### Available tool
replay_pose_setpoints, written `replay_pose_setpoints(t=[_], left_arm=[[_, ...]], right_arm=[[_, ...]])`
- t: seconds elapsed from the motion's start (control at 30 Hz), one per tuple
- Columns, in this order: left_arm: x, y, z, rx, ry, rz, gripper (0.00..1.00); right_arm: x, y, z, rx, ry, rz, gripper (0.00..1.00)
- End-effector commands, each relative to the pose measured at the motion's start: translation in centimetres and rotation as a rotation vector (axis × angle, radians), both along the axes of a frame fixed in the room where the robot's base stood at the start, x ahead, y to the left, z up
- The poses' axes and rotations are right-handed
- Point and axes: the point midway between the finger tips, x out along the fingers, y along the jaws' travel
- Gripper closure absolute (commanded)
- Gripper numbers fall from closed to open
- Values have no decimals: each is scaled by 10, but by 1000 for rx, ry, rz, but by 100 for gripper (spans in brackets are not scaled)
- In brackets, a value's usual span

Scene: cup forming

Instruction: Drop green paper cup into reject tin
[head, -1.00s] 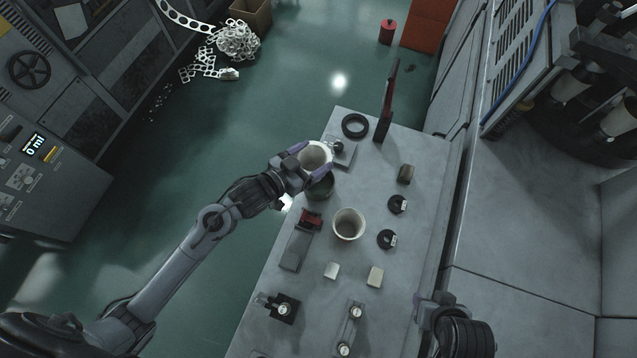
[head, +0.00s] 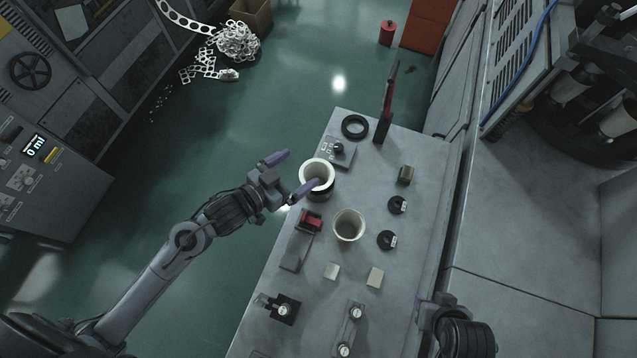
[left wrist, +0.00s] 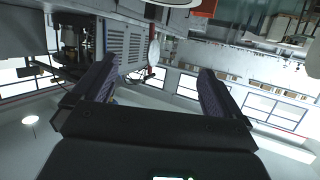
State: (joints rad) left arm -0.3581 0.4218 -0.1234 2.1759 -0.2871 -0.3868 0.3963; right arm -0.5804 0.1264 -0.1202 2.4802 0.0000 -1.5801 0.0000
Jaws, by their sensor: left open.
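A pale paper cup (head: 317,165) with a thick white rim sits upright in the mouth of a dark tin (head: 320,194) on the bench's left side. The cup's upper part hides most of the tin; I cannot make out green on it. My left gripper (head: 301,168) is open at the cup's left, with one purple finger overlapping the cup's front and the other out over the floor. In the left wrist view its spread fingers (left wrist: 152,88) have nothing between them. My right gripper (head: 434,308) is low at the right, its jaws unclear.
A cream cup (head: 349,226) stands upright on the bench, nearer than the tin. A red-topped device (head: 309,221), small blocks (head: 375,277) and black round pieces (head: 387,240) lie around it.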

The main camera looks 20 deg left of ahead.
Motion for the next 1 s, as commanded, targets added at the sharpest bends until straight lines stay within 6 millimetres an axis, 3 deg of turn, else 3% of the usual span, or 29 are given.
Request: replay_pose_setpoints(t=[0.2,0.4,1.0], left_arm=[[-27,13,8,0,2,0,0],[-39,19,13,0,1,0,0],[-41,20,14,0,0,0,0]], right_arm=[[0,1,1,4,0,-3,57],[0,2,1,8,0,-6,57],[0,2,1,7,0,-5,57]])
